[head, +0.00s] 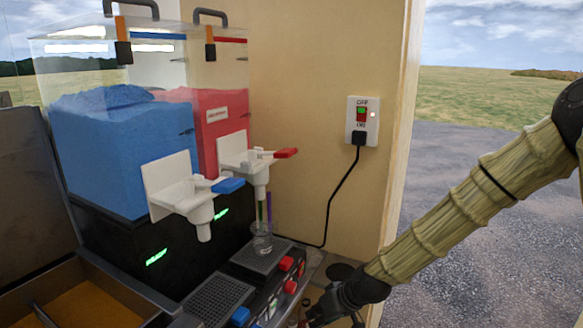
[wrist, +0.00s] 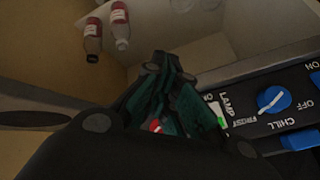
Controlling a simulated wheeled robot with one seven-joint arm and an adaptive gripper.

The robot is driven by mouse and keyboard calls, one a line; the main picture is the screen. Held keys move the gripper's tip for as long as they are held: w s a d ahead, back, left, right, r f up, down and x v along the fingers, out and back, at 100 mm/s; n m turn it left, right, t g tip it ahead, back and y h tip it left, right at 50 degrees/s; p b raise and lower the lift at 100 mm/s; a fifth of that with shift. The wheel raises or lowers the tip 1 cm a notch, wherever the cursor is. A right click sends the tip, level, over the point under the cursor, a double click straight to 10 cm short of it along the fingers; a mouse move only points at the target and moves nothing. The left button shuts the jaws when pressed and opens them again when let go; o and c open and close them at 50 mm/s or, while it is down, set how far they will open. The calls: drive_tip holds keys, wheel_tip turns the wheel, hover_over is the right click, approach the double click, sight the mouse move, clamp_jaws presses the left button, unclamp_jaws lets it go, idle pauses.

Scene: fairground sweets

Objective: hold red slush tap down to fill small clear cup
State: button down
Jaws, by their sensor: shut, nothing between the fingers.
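The slush machine has a blue tank and a red tank. The red slush tap (head: 286,153) is a white spout with a red lever on the right-hand tank, and its lever sticks out roughly level. The small clear cup (head: 262,240) stands upright on the drip tray below the red spout and looks empty of red slush. My gripper (head: 312,315) is low at the bottom of the head view, to the right of the red-buttoned panel, well below and apart from the tap. In the wrist view its dark fingers (wrist: 168,78) are shut on nothing, beside the control panel.
The blue tap (head: 228,185) is left of the red one. The control panel (wrist: 270,105) has a blue CHILL dial and switches. Bottles (wrist: 93,38) lie past the fingers. A wall switch (head: 361,115) has a plugged-in black cord. Thin green and purple sticks show near the cup.

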drive_tip(key=w+r+n+t+y, duration=0.1)
drive_tip(key=w+r, duration=0.2)
drive_tip(key=r, duration=0.7)
drive_tip(key=w+a+r+n+y, duration=0.1)
drive_tip(key=w+r+n, duration=0.15)
drive_tip(key=r, duration=0.65)
drive_tip(key=w+r+n+t+y, duration=0.1)
drive_tip(key=w+r, duration=0.2)
drive_tip(key=r, duration=0.7)
wheel_tip(320, 180, up, 25)
drive_tip(key=s+d+n+y+p, duration=0.1)
drive_tip(key=s+d+n+y, duration=0.1)
drive_tip(key=n, duration=0.1)
drive_tip(key=shift+s+d+t+y, duration=0.2)
drive_tip(key=shift+s+t+y, duration=0.1)
drive_tip(key=shift+s, duration=0.05)
drive_tip(key=shift+a+n, duration=0.15)
drive_tip(key=shift+n, duration=0.1)
